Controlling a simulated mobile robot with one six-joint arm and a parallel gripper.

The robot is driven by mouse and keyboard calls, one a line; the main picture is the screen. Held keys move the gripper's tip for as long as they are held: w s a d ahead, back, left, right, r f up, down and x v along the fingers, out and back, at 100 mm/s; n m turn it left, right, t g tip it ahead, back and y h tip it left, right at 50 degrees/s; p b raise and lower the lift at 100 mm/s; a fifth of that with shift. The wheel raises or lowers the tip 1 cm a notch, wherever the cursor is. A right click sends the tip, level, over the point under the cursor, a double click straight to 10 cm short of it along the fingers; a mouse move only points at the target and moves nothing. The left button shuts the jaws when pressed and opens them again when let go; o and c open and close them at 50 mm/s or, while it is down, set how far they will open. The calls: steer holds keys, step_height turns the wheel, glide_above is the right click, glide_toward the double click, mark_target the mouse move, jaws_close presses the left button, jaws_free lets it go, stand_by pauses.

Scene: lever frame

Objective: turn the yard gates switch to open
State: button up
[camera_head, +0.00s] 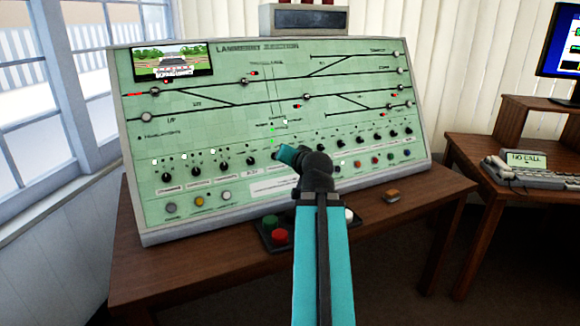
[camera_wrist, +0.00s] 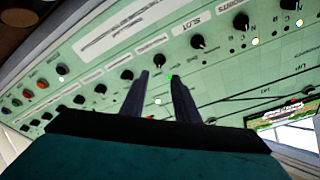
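The green control panel (camera_head: 350,185) carries a row of black rotary switches below its track diagram. The label of the yard gates switch is not legible in either view, so I cannot tell which switch it is. My gripper (camera_head: 277,155) is close to the panel's face, near the middle of the row. In the wrist view my gripper (camera_wrist: 160,76) is open, its two dark fingers apart with nothing held. A black switch (camera_wrist: 159,60) shows just beyond the gap between the fingertips; I cannot tell whether they touch it. My arm hides part of the row.
Below the panel, a wooden desk (camera_head: 150,265) holds a dark box with red and green buttons (camera_head: 275,228) and a small orange-brown block (camera_head: 391,196). A phone (camera_head: 525,172) stands on the right desk. More switches (camera_wrist: 197,41) sit close on both sides of the fingers.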

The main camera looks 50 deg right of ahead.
steer(key=shift+b+v, duration=1.85)
steer(key=shift+b, duration=0.7)
steer(key=shift+a, duration=0.1)
steer(key=shift+r, duration=0.15)
